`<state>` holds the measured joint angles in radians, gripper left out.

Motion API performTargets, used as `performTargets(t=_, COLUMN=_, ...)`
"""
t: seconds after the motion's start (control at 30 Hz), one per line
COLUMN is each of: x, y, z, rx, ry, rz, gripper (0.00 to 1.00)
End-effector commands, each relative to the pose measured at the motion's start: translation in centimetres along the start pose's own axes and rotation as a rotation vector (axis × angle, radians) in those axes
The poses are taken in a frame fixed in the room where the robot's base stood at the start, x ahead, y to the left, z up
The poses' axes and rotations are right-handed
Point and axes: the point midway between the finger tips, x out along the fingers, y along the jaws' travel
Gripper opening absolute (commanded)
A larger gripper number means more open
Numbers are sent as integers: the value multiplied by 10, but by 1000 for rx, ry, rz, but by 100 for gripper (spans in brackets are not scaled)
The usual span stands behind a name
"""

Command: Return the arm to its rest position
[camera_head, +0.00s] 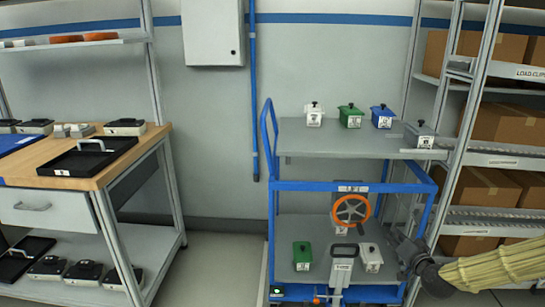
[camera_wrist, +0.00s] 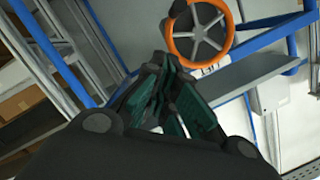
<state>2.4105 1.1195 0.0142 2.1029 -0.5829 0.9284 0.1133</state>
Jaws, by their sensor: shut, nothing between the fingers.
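My gripper (camera_head: 396,236) is at the right side of the blue cart (camera_head: 330,187) in the head view, beside the cart's right-hand posts. My arm reaches in from the right edge. In the wrist view my gripper (camera_wrist: 163,68) shows dark green fingers drawn together, with nothing between them. An orange handwheel (camera_head: 352,210) is on the cart, left of my gripper. The handwheel also shows in the wrist view (camera_wrist: 200,32), beyond the fingertips and apart from them.
Small lidded boxes, including a green one (camera_head: 351,115) and a blue one (camera_head: 382,116), stand on the cart's top. Several more stand on its lower shelf. A rack with cartons (camera_head: 485,187) is close on the right. A workbench (camera_head: 100,178) stands left; floor between is clear.

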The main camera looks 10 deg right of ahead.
Motion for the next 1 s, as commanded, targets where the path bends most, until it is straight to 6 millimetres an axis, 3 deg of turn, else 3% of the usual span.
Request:
performTargets(t=0.17, x=-4, y=-3, z=34, rx=-36, ry=-81, rz=25, gripper=0)
performTargets(t=0.47, x=-28, y=-1, z=133, rx=-134, ry=-311, rz=108, gripper=0)
performTargets(t=0.77, x=-74, y=11, z=232, rx=-234, ry=-543, rz=197, gripper=0)
performTargets(t=1.0, x=-127, y=24, z=303, rx=-319, ry=-729, rz=270, gripper=0)
